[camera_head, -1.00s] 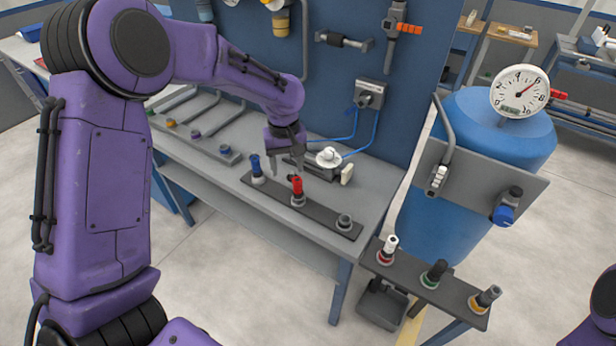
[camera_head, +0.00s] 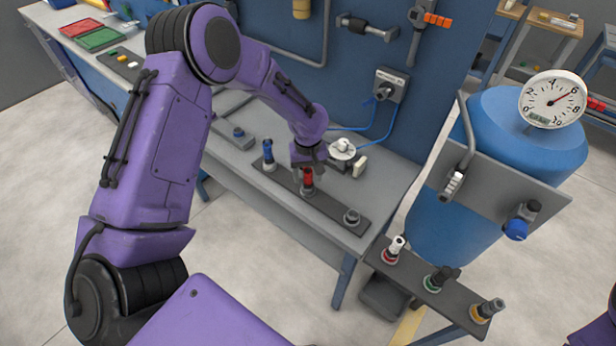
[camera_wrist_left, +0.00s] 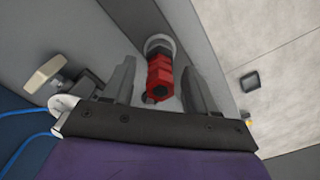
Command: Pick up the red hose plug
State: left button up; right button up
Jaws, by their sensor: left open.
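The red hose plug (camera_head: 308,178) stands upright in a socket of the dark rack (camera_head: 327,203) on the grey workbench. In the left wrist view the red plug (camera_wrist_left: 159,75) lies between the two fingers of my left gripper (camera_wrist_left: 158,85). Those fingers are open, with a gap on both sides of the plug. In the head view my left gripper (camera_head: 307,170) is right above the plug and its fingers are partly hidden. My right gripper is not in view.
A blue plug (camera_head: 267,152) stands left of the red one, and a grey socket (camera_head: 352,216) is at the rack's right end. A white round part (camera_head: 342,148) sits behind.

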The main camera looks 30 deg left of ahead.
pick_arm(q)
grip_shut()
jog(key=shift+w+r+b, duration=0.1)
jog(key=shift+r+b, duration=0.4)
jog(key=shift+r, duration=0.05)
jog(key=shift+r+b, duration=0.4)
jog(key=shift+r, duration=0.3)
jog(key=s+d+r, duration=0.4)
jog(key=s+r, duration=0.6)
jog(key=s, duration=0.3)
jog(key=shift+s+r, duration=0.25)
jog(key=shift+s, duration=0.1)
